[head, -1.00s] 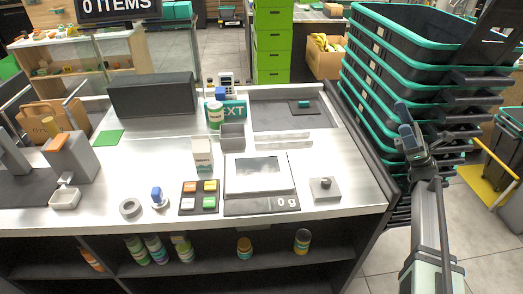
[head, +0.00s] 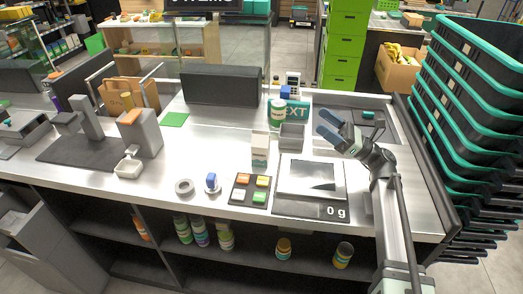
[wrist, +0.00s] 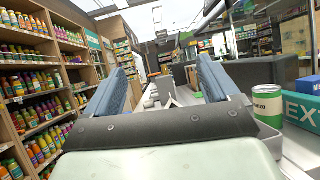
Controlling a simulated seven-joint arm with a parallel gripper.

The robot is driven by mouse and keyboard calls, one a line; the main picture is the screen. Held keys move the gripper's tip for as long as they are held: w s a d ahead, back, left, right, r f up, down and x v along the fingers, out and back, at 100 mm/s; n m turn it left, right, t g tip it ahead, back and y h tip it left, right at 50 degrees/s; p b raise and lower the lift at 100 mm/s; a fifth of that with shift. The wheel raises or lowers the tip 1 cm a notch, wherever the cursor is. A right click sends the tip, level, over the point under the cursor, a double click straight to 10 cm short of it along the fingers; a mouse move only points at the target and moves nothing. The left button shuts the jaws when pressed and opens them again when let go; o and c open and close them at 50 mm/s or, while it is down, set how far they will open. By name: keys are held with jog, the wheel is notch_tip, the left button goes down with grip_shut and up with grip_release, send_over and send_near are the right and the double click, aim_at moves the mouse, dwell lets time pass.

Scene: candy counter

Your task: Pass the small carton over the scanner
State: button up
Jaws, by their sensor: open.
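The small carton (head: 260,149) is white with a green band at its base. It stands upright on the steel counter, just left of the scale (head: 312,178). A grey block-shaped unit (head: 145,135) stands beside a dark flat plate (head: 78,150) on the left; I cannot tell for sure which part is the scanner. My gripper (head: 328,127) is open and empty above the counter, to the right of the carton and behind the scale. Its two blue fingers also show spread apart in the wrist view (wrist: 166,88). I cannot make out the carton clearly there.
A green-and-white can (head: 277,117), a NEXT sign (head: 297,112) and a grey bin (head: 292,136) stand behind the carton. A button pad (head: 250,189), a tape roll (head: 184,187) and a blue-topped stamp (head: 211,183) lie in front. Stacked baskets (head: 470,130) rise at right.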

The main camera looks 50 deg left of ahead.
aim_at(255, 143)
jog(key=s+a+f+h, duration=0.2)
jog(key=a+f, duration=0.1)
jog(key=s+a+f+n+t+h, duration=0.1)
jog(key=s+a+f+h, duration=0.1)
jog(key=s+a+f, duration=0.1)
jog(key=s+a+f+n+h, duration=0.1)
jog(key=s+a+f+h, duration=0.1)
jog(key=s+a+f, duration=0.1)
jog(key=shift+s+a+f+t, duration=0.1)
jog(key=shift+a+f+t, duration=0.4)
jog(key=shift+f, duration=0.35)
jog(key=shift+s+a+f+n, duration=0.15)
jog(key=shift+s+a+n, duration=0.15)
jog(key=shift+s+a, duration=0.15)
jog(key=shift+x, duration=3.2)
jog(key=c, duration=1.3)
jog(key=shift+c, duration=0.2)
